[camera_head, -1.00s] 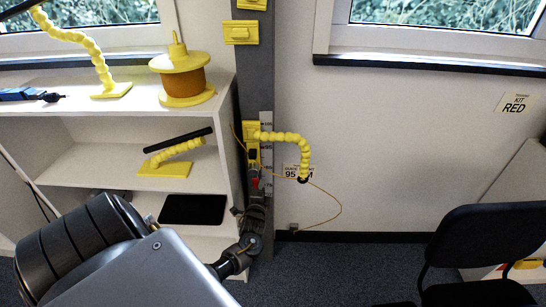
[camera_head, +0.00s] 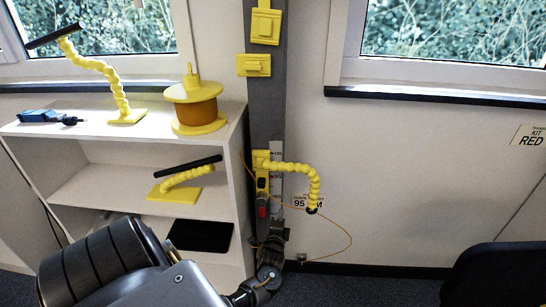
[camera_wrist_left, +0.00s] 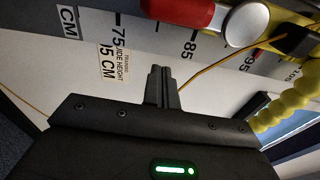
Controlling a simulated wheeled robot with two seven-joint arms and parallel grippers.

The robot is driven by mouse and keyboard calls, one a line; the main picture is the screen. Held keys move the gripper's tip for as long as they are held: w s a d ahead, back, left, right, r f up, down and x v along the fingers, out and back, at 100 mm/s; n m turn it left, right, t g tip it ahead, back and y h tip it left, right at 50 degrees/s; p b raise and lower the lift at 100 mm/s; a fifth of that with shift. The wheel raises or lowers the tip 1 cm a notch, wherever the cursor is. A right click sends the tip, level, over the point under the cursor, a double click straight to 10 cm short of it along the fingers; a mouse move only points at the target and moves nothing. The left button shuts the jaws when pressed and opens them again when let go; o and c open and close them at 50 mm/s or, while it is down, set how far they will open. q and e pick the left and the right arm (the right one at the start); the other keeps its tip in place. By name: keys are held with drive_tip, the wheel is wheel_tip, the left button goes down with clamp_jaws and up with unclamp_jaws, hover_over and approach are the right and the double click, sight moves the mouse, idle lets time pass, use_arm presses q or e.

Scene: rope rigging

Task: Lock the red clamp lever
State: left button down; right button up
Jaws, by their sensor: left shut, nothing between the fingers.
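The red clamp lever (camera_head: 263,212) sits on the grey post, below the yellow clamp mount (camera_head: 262,163). In the left wrist view the red lever (camera_wrist_left: 180,12) lies at the top edge, partly cut off, beside a round silver end (camera_wrist_left: 247,25). My left gripper (camera_head: 275,236) is just below and slightly right of the lever in the head view. In the left wrist view its fingertips (camera_wrist_left: 160,72) are together and empty, with a visible gap in the picture between them and the lever. My right gripper is in neither view.
A thin orange cord (camera_head: 350,238) loops right of the post, beneath a yellow beaded arm (camera_head: 318,185). A white shelf (camera_head: 70,185) with a yellow spool (camera_head: 195,100) stands left. A black chair (camera_head: 495,275) is at lower right. The wall right of the post is mostly clear.

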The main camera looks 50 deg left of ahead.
use_arm(q)
drive_tip(key=v, duration=0.9)
drive_tip(key=shift+s+a, duration=0.3)
drive_tip(key=shift+a, duration=0.05)
drive_tip(key=s+d+f+n+g+h, duration=0.2)
drive_tip(key=s+d+f, duration=0.1)
drive_tip(key=f, duration=0.6)
drive_tip(key=s+d+f+n+g+h, duration=0.1)
drive_tip(key=s+d+f+n+h, duration=0.15)
drive_tip(key=f, duration=0.55)
drive_tip(key=s+d+f+n+g+h, duration=0.2)
drive_tip(key=s+d+f+h, duration=0.15)
drive_tip(key=f, duration=0.55)
drive_tip(key=s+d+f+g+h, duration=0.1)
drive_tip(key=s+d+f+g, duration=0.1)
drive_tip(key=s, duration=0.8)
drive_tip(key=s+d+f+n+g+h, duration=0.1)
drive_tip(key=s+d+f+g, duration=0.2)
drive_tip(key=s+f, duration=0.4)
drive_tip(key=s+d+f+n+g+h, duration=0.1)
drive_tip(key=s+d+f+g, duration=0.2)
drive_tip(key=s, duration=1.1)
wheel_tip(320, 180, down, 2)
drive_tip(key=shift+d+f, duration=0.1)
drive_tip(key=shift+d, duration=0.65)
